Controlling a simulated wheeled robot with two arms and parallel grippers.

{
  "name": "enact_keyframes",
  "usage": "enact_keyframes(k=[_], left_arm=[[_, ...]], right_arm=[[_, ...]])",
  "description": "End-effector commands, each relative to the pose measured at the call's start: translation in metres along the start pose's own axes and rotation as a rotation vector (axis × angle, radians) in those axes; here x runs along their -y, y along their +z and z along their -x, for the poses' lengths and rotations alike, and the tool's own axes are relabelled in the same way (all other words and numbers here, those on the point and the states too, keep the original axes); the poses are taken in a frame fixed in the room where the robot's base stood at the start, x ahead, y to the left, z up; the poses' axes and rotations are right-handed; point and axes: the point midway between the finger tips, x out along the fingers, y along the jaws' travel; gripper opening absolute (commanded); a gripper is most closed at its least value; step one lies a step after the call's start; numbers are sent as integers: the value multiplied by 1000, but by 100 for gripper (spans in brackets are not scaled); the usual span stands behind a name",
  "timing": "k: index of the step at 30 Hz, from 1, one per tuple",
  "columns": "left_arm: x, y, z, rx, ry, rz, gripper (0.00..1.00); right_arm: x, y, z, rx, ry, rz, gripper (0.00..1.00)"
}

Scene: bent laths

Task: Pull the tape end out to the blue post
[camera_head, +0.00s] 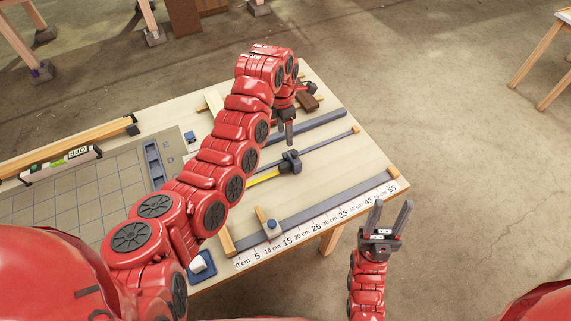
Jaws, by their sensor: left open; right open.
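A yellow strip (262,179), which looks like the tape, lies on the table. It runs from beside my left arm to a dark block (291,161); its other end is hidden behind the arm. A blue round-topped piece (271,224) stands on a wooden strip near the ruler; I cannot tell whether it is the blue post. My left gripper (288,139) points down above the table, just beyond the dark block, open with nothing visible in it. My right gripper (391,217) is open and empty, off the table's right front corner.
A ruler scale (320,226) runs along the table's front edge, with a grey bar (330,207) behind it. More grey bars lie near the right end.

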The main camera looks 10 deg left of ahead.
Motion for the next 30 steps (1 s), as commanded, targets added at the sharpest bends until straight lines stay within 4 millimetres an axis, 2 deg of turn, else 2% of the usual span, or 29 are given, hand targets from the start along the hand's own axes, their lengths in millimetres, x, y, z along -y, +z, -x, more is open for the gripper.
enact_keyframes(k=[4,8,12,17,18,20,21,23,30], left_arm=[[1,5,11,-46,44,23,60],[1,5,0,-46,42,27,60],[0,4,-22,-46,45,24,60],[-1,2,-55,-47,44,22,60],[-2,2,-68,-47,44,23,60],[-3,1,-82,-47,45,23,60],[-3,0,-86,-47,44,25,60],[-3,-2,-92,-51,38,25,60],[-5,-3,-134,-48,41,24,60]], right_arm=[[0,0,3,0,0,0,50],[0,1,6,0,0,0,50],[1,2,13,0,0,0,50],[2,5,31,0,0,0,50],[2,7,42,0,0,0,50],[3,9,52,0,0,0,50],[3,9,52,0,0,0,50],[2,6,36,0,0,0,50],[1,4,22,0,0,0,50]])
